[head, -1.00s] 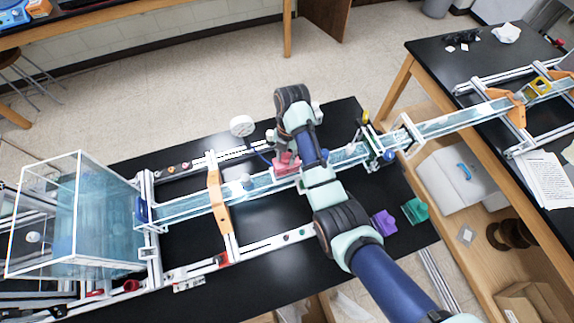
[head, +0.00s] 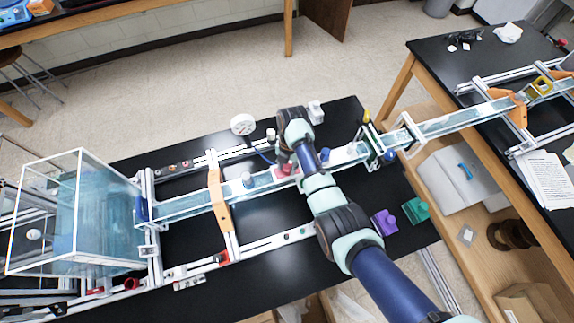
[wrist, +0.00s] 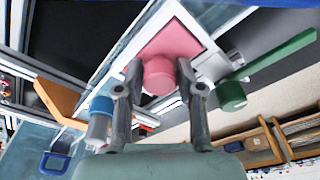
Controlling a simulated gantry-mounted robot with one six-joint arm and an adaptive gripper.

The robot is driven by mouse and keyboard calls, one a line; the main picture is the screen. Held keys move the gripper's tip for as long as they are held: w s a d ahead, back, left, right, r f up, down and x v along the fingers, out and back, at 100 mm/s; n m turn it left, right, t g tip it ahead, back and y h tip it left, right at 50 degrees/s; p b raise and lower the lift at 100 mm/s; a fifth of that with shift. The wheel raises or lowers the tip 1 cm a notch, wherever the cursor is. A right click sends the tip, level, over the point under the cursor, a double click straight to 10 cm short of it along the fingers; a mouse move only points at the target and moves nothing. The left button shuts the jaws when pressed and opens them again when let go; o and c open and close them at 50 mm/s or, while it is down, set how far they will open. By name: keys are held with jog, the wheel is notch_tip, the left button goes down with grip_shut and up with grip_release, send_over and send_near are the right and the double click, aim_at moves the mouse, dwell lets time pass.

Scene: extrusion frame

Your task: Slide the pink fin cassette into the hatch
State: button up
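The pink fin cassette (wrist: 178,42) shows in the wrist view as a pink plate with a round knob at the top of the clear channel. In the head view only a small pink part (head: 285,169) shows beside my arm. My gripper (wrist: 158,66) has one finger on each side of the knob and looks shut on it. The hatch opening is not clearly visible; the plate covers that stretch of the channel (head: 190,203). How deep the cassette sits cannot be told.
A green part (wrist: 232,95) and a blue-capped fitting (wrist: 101,105) flank my fingers. An orange bracket (head: 219,198) straddles the channel to the left. Purple (head: 384,222) and green (head: 416,210) blocks lie at the table's right. A white round gauge (head: 243,124) stands behind.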

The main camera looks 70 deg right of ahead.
jog(key=shift+o, duration=1.1)
notch_tip(320, 180, up, 12)
jog(key=d+p, duration=0.2)
jog(key=shift+r+p, duration=0.2)
jog(key=shift+p, duration=0.15)
jog(key=shift+s+a+f, duration=0.1)
